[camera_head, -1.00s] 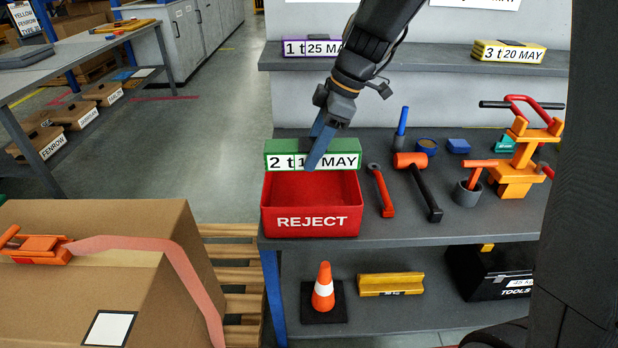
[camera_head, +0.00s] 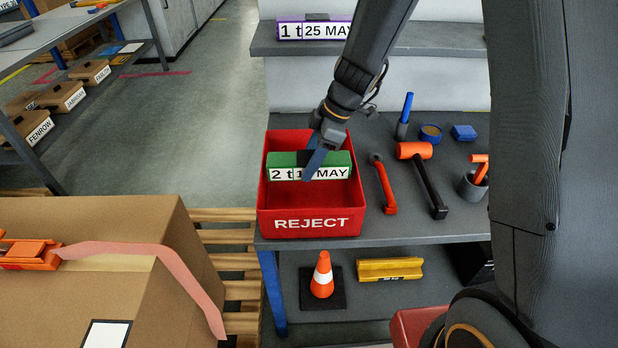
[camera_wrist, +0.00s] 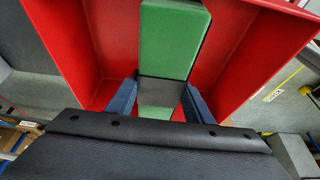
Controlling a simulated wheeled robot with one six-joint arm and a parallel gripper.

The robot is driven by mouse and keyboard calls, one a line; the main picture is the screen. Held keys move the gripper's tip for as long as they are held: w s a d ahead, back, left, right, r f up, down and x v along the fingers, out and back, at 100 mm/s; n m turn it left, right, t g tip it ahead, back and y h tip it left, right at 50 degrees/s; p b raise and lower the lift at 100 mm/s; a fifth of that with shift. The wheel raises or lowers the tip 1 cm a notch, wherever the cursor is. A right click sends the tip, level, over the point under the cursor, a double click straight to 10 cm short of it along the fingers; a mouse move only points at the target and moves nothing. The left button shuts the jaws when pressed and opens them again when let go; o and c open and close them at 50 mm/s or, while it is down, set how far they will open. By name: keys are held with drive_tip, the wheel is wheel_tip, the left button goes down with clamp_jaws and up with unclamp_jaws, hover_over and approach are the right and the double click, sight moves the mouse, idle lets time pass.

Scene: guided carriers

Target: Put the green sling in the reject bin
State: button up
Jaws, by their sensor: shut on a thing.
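The green sling (camera_head: 283,173) is a green block with a white label reading "2 t" and "MAY", partly covered by my finger. My gripper (camera_head: 312,172) is shut on its dark middle band. The sling appears within the rim of the red reject bin (camera_head: 311,224), in front of its back wall. In the wrist view the sling (camera_wrist: 174,38) lies between my blue fingers (camera_wrist: 158,100), with the red walls of the bin (camera_wrist: 245,62) on both sides. I cannot tell whether the sling touches the bin floor.
A red wrench (camera_head: 384,184) and an orange mallet (camera_head: 425,180) lie right of the bin on the grey bench. A purple sling (camera_head: 314,31) sits on the upper shelf. A cardboard box (camera_head: 150,240) with a pink strap stands at the left.

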drive_tip(key=shift+f+p, duration=0.7)
drive_tip(key=shift+f, duration=2.65)
drive_tip(key=shift+f, duration=0.15)
drive_tip(key=o, duration=1.6)
drive_tip(key=shift+o, duration=0.2)
